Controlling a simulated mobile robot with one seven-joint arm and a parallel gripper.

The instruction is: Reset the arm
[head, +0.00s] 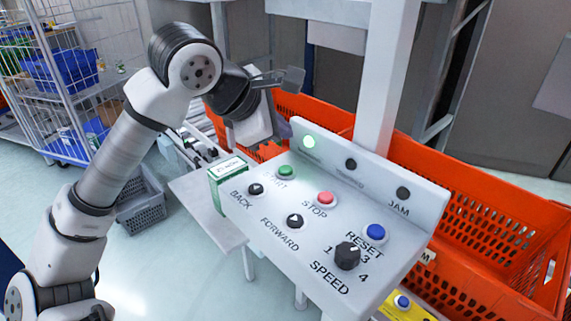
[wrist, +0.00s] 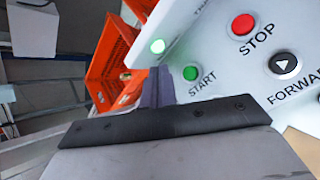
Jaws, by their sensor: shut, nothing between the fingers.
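My arm reaches from the lower left of the head view, bent at the elbow. My gripper (head: 284,130) is beside the upper left edge of the white control panel (head: 278,232), close to the green START button (head: 286,172). In the wrist view my gripper (wrist: 158,82) is shut and empty, its fingertips together between the lit green lamp (wrist: 158,46) and the START button (wrist: 190,73). I cannot tell whether the fingers touch the panel.
The panel also has a red STOP button (head: 326,198), a blue RESET button (head: 376,232) and a black SPEED knob (head: 347,255). Orange totes (head: 500,235) stand behind and right. A white post (head: 388,80) rises behind the panel. A green-white box (head: 228,172) stands at its left.

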